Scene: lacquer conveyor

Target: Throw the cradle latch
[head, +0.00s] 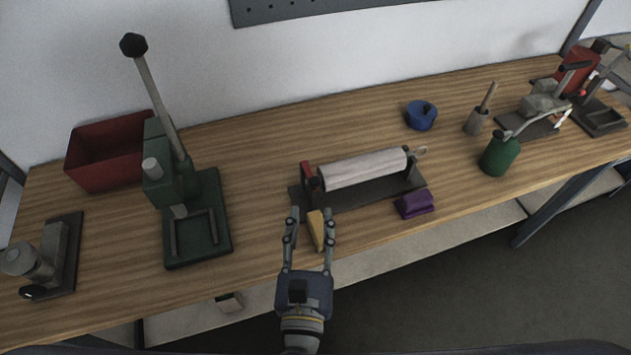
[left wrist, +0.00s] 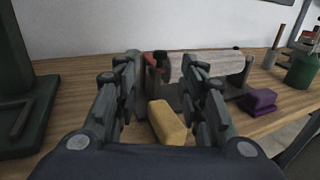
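The cradle (head: 368,192) sits mid-table, a dark base bearing a pale grey cylinder (head: 362,168). A red piece (head: 308,174), perhaps the latch, stands at the cradle's left end; it also shows in the left wrist view (left wrist: 152,62). My left gripper (head: 308,212) is open at the table's front edge, just in front of the cradle's left end. A yellow block (head: 316,230) lies between its fingers, and the left wrist view shows the block (left wrist: 167,122) ahead of the fingers. Contact with the block is not visible. My right gripper is not in view.
A purple block (head: 415,203) lies right of my gripper, in front of the cradle. A green lever press (head: 186,190) and red bin (head: 105,152) stand at left. A blue round item (head: 421,115) and green can (head: 500,154) stand at right. Bare wood lies between press and cradle.

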